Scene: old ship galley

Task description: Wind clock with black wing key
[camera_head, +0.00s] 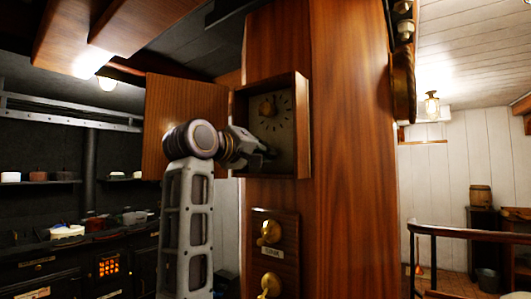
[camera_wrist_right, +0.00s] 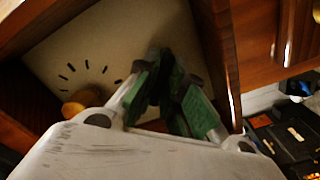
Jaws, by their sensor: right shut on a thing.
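The clock (camera_head: 273,118) is a pale dial with dark hour marks inside an open wooden case on the wide wooden post. A round brass piece sits on its dial, and it also shows in the right wrist view (camera_wrist_right: 62,70). The case door (camera_head: 180,105) stands open to the left. My right gripper (camera_head: 269,151) reaches into the lower part of the case. In the right wrist view its green-padded fingers (camera_wrist_right: 168,78) are shut on a small dark thing close to the dial, apparently the black wing key (camera_wrist_right: 158,55), mostly hidden. My left gripper is out of view.
Below the clock, a wooden panel (camera_head: 262,222) on the post carries brass fittings. A dark stove (camera_head: 80,265) with pots stands at the left.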

